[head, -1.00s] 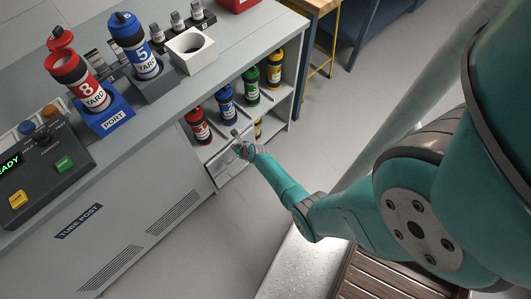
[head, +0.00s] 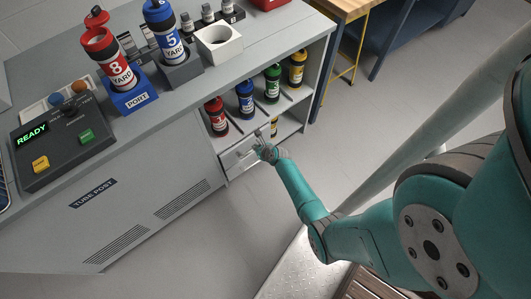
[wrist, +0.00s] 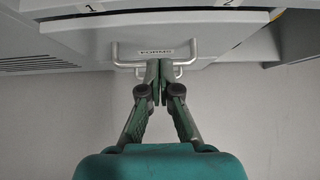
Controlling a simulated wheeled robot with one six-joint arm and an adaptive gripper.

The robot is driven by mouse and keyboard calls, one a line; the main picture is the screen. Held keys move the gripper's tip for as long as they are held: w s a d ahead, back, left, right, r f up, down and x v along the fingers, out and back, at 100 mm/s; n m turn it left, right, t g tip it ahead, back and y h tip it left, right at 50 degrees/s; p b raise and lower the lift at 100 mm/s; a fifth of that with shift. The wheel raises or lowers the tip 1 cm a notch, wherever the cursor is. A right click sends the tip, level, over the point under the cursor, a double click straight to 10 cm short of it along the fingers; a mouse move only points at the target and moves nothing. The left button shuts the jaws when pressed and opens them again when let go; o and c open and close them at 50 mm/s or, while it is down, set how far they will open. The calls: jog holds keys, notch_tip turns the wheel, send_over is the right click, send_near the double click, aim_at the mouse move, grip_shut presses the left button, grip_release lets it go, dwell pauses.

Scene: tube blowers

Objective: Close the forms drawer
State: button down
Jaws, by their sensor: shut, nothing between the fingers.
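The forms drawer (wrist: 110,36) has a pale grey front, a FORMS label and a metal bar handle (wrist: 116,52) in the wrist view. In the head view the drawer (head: 235,156) sits low in the cabinet, below the shelf of canisters, partly hidden by my gripper. Its front appears to stand out from the cabinet, but I cannot tell by how much. My gripper (wrist: 158,66) is shut and empty, its fingertips at the middle of the handle just under the label. Whether they touch the front is unclear. My gripper (head: 262,142) also shows in the head view.
Red (head: 217,116), blue (head: 246,99), green (head: 272,84) and yellow (head: 297,68) canisters stand on the shelf above. The counter carries a control panel (head: 65,140) and the PORT stand (head: 137,98). Open grey floor (head: 245,225) lies before the cabinet.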

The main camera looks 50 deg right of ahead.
jog(key=v, duration=0.8)
jog(key=shift+s, duration=0.2)
jog(key=shift+a, duration=0.2)
jog(key=s+a+r+n+t, duration=0.1)
jog(key=s+a+r+n, duration=0.4)
jog(key=s+a+n, duration=0.35)
jog(key=s+a+r+n+t, duration=0.1)
jog(key=s+a+r+n, duration=0.4)
jog(key=s+a+n, duration=0.3)
jog(key=s+a+r+n+t, duration=0.1)
jog(key=s+a+r+n, duration=0.1)
jog(key=s+r+n, duration=0.2)
jog(key=s+a+r+n+t+y, duration=0.1)
jog(key=s+a+r+n, duration=0.2)
jog(key=r+n, duration=0.8)
jog(key=s+a+r+n+t+y, duration=0.1)
jog(key=s+r+n, duration=0.4)
jog(key=r, duration=0.7)
jog(key=a+n+t, duration=0.1)
jog(key=a+n, duration=0.1)
jog(key=shift+r+n, duration=0.25)
jog(key=shift+n, duration=0.1)
